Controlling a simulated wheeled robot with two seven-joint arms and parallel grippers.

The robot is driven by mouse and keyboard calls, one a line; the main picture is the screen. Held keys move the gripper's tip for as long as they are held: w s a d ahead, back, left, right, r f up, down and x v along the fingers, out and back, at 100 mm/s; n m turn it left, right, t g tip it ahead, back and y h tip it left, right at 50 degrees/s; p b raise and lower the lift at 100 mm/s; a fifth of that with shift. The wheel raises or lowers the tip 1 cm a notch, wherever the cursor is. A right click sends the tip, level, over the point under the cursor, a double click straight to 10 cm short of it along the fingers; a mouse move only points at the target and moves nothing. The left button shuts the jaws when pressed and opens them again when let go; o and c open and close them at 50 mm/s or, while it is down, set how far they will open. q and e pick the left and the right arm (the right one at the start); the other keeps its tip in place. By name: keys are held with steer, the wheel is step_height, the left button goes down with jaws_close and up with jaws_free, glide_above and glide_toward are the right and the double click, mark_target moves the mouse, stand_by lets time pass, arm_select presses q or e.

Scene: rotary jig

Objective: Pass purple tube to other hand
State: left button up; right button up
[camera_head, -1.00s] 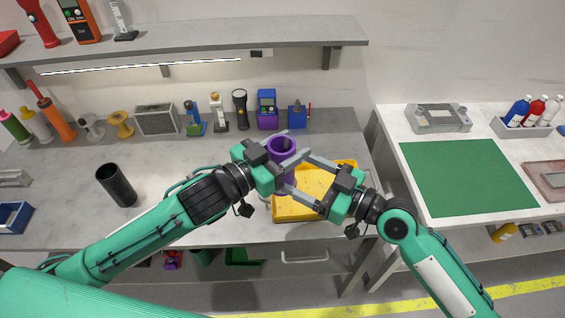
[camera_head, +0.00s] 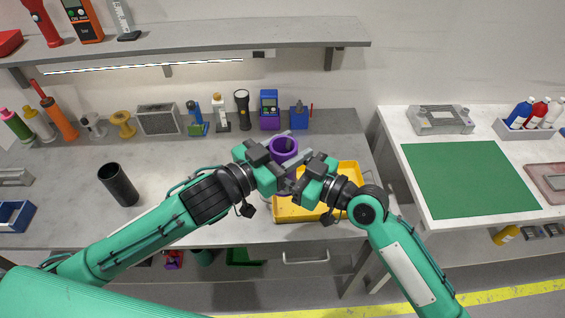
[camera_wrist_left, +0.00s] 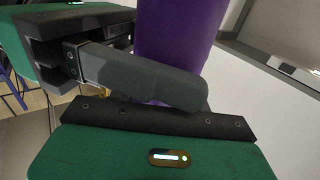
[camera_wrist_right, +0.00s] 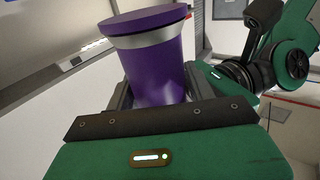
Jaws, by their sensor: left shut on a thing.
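The purple tube (camera_head: 283,146) is upright in the air above the yellow tray (camera_head: 300,213), near the bench's front right. My left gripper (camera_head: 289,160) is shut on it from the left; one finger lies against the tube (camera_wrist_left: 178,40) in the left wrist view. My right gripper (camera_head: 294,174) has come in from the right, close against my left one. In the right wrist view its fingers are on both sides of the tube (camera_wrist_right: 158,70), below the flared purple rim and a pale band. I cannot tell whether they press on it. The tube's lower part is mostly hidden in the head view.
A black cup (camera_head: 118,185) stands on the left of the grey bench. Several bottles, spools and tools line its back, among them a flashlight (camera_head: 242,108) and a purple-blue meter (camera_head: 269,110). A shelf (camera_head: 200,50) runs above. A white table with a green mat (camera_head: 465,178) is right.

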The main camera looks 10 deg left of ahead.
steer(key=c, duration=0.6)
arm_select(q)
steer(key=o, duration=1.4)
arm_select(e)
steer(key=shift+c, duration=0.2)
arm_select(q)
steer(key=shift+o, duration=0.2)
